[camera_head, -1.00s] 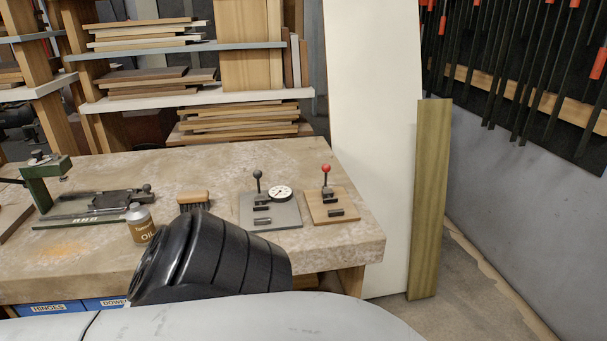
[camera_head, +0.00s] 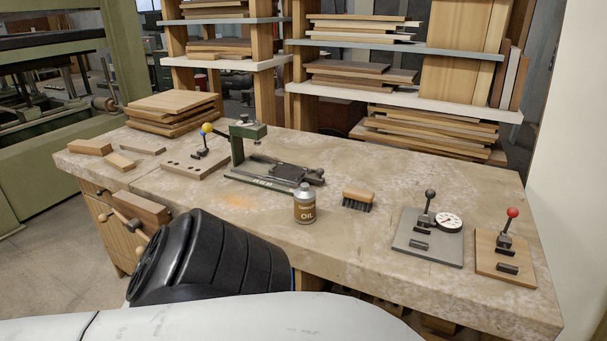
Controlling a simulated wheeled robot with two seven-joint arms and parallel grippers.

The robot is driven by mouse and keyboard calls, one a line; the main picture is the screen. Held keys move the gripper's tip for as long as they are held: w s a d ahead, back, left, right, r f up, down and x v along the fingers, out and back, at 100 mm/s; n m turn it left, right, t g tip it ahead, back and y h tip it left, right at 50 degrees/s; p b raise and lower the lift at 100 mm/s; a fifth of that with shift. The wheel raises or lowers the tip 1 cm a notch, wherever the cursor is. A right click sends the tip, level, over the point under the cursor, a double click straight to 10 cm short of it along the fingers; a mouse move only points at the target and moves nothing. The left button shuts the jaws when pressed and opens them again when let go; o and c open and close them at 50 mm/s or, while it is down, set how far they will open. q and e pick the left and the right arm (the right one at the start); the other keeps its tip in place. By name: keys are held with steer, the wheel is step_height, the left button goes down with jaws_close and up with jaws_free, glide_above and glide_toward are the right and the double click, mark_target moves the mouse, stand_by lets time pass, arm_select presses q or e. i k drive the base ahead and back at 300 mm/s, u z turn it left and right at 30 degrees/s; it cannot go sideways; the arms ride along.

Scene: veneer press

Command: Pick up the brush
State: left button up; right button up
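The brush (camera_head: 358,200) lies on the workbench (camera_head: 360,254), bristles down, with a wooden back and dark bristles. It sits between the oil can (camera_head: 304,204) on its left and a grey plate with a lever and dial (camera_head: 427,237) on its right. Nothing touches it. A black, ribbed part of my own arm and a pale link cover the lower part of the view, in front of the bench. Neither of my grippers can be made out in the picture.
A green press-like tool (camera_head: 248,150) stands behind the oil can. A wooden board with a red-knobbed lever (camera_head: 505,254) is near the bench's right end. Stacked boards (camera_head: 172,112) lie at the back left. A vise (camera_head: 140,210) juts from the bench's left front.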

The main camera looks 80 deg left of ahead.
mark_target(358, 199)
steer(key=u, duration=2.4)
